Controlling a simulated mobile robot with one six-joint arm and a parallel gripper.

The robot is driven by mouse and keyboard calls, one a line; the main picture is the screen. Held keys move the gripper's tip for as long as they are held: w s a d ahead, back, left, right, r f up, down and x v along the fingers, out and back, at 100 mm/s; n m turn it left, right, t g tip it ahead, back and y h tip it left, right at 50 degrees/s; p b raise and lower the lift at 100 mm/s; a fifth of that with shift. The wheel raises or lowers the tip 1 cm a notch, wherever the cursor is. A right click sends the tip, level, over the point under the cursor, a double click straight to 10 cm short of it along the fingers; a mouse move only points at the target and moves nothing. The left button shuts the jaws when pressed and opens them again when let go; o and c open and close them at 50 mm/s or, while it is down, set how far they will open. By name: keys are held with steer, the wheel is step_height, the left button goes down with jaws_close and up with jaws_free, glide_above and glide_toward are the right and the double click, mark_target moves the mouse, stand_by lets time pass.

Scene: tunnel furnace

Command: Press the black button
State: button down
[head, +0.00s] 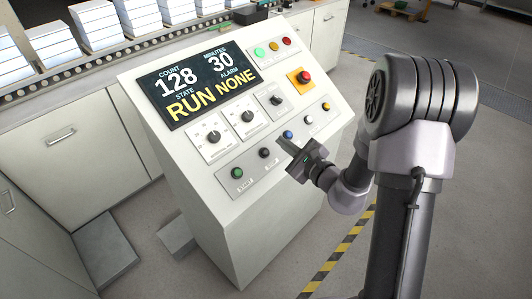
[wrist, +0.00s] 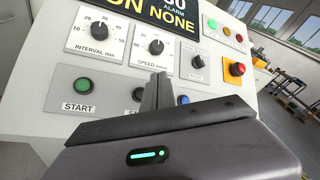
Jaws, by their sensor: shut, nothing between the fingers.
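The black button (head: 264,152) is in the bottom row of the sloped control panel, between the green START button (head: 237,173) and the blue button (head: 288,135). My gripper (head: 284,143) is shut and empty, its fingertips in front of the panel close to the black and blue buttons. In the wrist view the black button (wrist: 138,94) shows just left of my gripper's fingers (wrist: 161,78), its right edge close to them. The label under it is mostly hidden by my gripper. I cannot tell whether the fingertips touch the panel.
White and yellow buttons (head: 326,106) continue the row to the right. Two dials (head: 213,135), a selector switch (head: 276,100) and a red emergency button (head: 304,77) sit above. The display (head: 197,84) reads RUN. A conveyor (head: 90,67) with stacked white blocks stands behind.

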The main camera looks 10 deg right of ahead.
steer(key=w+a+f+b, duration=0.1)
steer(key=f, duration=0.1)
steer(key=w+f+b, duration=0.1)
steer(key=f, duration=0.1)
steer(key=w+a+f+b, duration=0.1)
steer(key=f, duration=0.1)
steer(key=shift+w+a, duration=0.25)
steer(key=shift+a, duration=0.05)
steer(key=shift+f+b, duration=0.1)
steer(key=shift+b, duration=0.25)
stand_by(1.4)
steer(key=shift+w+a+f, duration=0.15)
steer(key=shift+f, duration=0.05)
steer(key=shift+w+a+f+b, duration=0.25)
steer(key=shift+f+b, duration=0.2)
steer(key=shift+b, duration=0.2)
stand_by(0.6)
steer(key=shift+d+r, duration=0.1)
steer(key=shift+s+d+r+p, duration=0.3)
steer(key=shift+s+r+p, duration=0.15)
steer(key=shift+r, duration=0.2)
steer(key=shift+r, duration=0.1)
steer(key=r, duration=0.1)
steer(key=s+d+r+p, duration=0.1)
steer(key=s+r+p, duration=0.1)
steer(key=r, duration=0.1)
steer(key=shift+s+d, duration=0.2)
steer(key=shift+d, duration=0.15)
